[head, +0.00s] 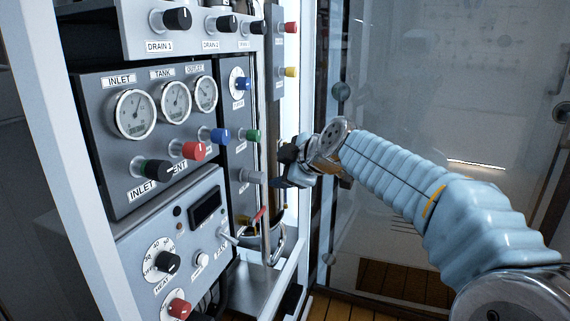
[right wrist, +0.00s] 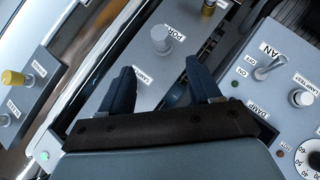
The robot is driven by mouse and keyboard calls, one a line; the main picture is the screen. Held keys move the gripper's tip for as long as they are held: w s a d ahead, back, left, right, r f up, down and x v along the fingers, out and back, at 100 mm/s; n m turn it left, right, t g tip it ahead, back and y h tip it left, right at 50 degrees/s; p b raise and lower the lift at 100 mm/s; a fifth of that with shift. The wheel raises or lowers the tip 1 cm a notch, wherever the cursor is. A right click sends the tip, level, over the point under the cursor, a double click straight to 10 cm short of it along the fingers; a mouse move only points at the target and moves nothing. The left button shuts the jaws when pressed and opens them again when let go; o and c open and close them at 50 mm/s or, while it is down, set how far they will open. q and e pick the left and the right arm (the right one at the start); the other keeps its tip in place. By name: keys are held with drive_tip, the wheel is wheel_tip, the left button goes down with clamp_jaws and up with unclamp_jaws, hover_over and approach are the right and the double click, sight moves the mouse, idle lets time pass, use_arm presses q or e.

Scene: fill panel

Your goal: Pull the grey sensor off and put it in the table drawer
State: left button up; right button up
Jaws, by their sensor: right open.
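A grey cylindrical sensor (head: 252,176) sticks out of the narrow panel, left of my right gripper (head: 290,165) in the head view. In the right wrist view, a grey round-ended piece (right wrist: 160,38), probably that sensor, stands on the panel beside a partly hidden label. My right gripper (right wrist: 160,78) is open, its two dark blue fingers pointing toward the panel. The grey piece is beyond the fingertips, roughly in line with the gap, and appears apart from them. My left gripper is out of view. No table drawer can be made out.
Blue (head: 220,135), green (head: 253,136) and red (head: 193,150) plugs stick out close by. A toggle switch (right wrist: 270,68) and a grey knob (right wrist: 301,98) are on the right in the wrist view. A glass door (head: 420,100) stands at the right.

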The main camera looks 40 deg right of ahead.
sight(262, 177)
drive_tip(key=p+x, duration=0.2)
drive_tip(key=x, duration=0.9)
drive_tip(key=shift+w+d+f, duration=0.1)
drive_tip(key=shift+w+f, duration=0.05)
drive_tip(key=c, duration=1.1)
drive_tip(key=shift+d+f, duration=0.1)
drive_tip(key=s+b, duration=0.1)
drive_tip(key=b, duration=0.1)
drive_tip(key=s+d+b, duration=0.1)
drive_tip(key=s+b, duration=0.1)
drive_tip(key=s+d+b, duration=0.1)
drive_tip(key=b, duration=0.1)
drive_tip(key=shift+s, duration=0.15)
